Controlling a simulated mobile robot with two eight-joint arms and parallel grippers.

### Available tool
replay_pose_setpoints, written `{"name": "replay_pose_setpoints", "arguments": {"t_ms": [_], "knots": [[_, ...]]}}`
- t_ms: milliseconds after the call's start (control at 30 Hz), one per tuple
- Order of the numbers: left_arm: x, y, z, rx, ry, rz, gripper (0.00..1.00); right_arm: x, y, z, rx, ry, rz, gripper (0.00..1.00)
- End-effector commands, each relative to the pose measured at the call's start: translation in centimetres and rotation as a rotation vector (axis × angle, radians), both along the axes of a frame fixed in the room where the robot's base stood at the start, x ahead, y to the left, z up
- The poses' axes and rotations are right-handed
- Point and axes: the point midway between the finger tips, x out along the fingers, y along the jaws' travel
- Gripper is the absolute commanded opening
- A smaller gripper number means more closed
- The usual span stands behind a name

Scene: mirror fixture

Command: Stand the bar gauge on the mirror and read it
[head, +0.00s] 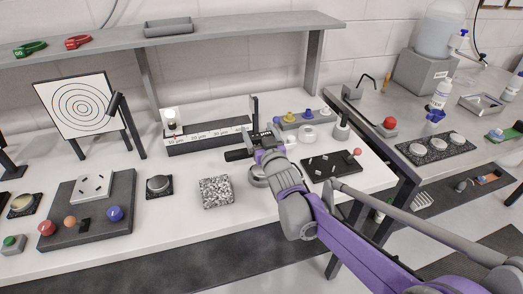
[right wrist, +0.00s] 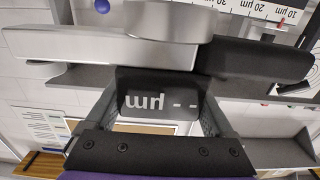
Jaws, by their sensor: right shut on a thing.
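The bar gauge is in my right gripper (head: 257,146); it has a black body with a small display (right wrist: 157,97) reading "-- µm", upside down in the right wrist view. There the fingers lie on both sides of the display block, and a light bar and a dark cylinder (right wrist: 262,60) extend beyond it. In the head view the gauge (head: 238,155) is seen above the table, with a dark end pointing left. A round silver mirror-like disc (head: 160,183) sits on a dark square base to the left. Another round piece (head: 257,177) is partly hidden behind my right arm. My left gripper is out of view.
A scale strip (head: 205,131) with µm marks stands behind the gripper. A speckled block (head: 216,191) lies in front of it. A dark plate (head: 332,166) is at right, a fixture board (head: 121,222) with coloured knobs at left. A shelf (head: 230,31) spans the back.

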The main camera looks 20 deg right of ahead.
Motion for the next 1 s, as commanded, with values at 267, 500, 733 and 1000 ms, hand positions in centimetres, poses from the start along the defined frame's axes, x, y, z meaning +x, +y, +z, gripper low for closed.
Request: {"name": "replay_pose_setpoints", "arguments": {"t_ms": [267,500,733,1000], "knots": [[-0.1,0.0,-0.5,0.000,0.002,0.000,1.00,0.0,0.0,-3.3,0.000,-0.001,0.000,0.03],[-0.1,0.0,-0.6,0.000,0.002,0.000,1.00,0.0,0.0,-4.9,0.000,-0.001,0.000,0.03],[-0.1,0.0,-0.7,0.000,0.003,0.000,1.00,0.0,0.0,-5.0,0.000,-0.001,0.000,0.03],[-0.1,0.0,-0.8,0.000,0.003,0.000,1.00,0.0,0.0,-5.2,0.000,0.000,0.000,1.00]]}}
